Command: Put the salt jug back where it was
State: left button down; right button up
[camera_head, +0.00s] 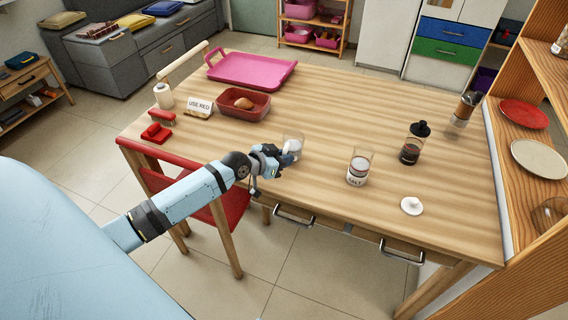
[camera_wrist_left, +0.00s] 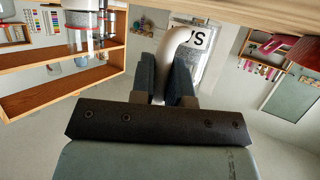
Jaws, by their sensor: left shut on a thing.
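My left gripper (camera_head: 279,154) is shut on the pale curved handle (camera_wrist_left: 168,58) of a clear glass jug (camera_head: 293,141) with white contents, at the table's near side. The wrist view shows the jug (camera_wrist_left: 188,65) behind the fingers, with a partly hidden label; only its end letters show. I cannot tell whether its base touches the table. Another glass jug (camera_head: 358,166), with a label that seems to read SALT, stands upright to the right of the gripper. My right gripper is not in view.
A dark-lidded jar (camera_head: 413,146), a white lid-like piece (camera_head: 411,206) and a brown-topped bottle (camera_head: 465,107) are to the right on the table (camera_head: 330,105). A red bin (camera_head: 243,103), USE RED sign (camera_head: 200,107) and pink tray (camera_head: 250,70) are left. Bare table lies between.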

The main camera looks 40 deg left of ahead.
pick_arm(q)
notch_tip(320, 180, down, 2)
jog(key=shift+f, duration=0.1)
jog(key=c, duration=1.1)
grip_release()
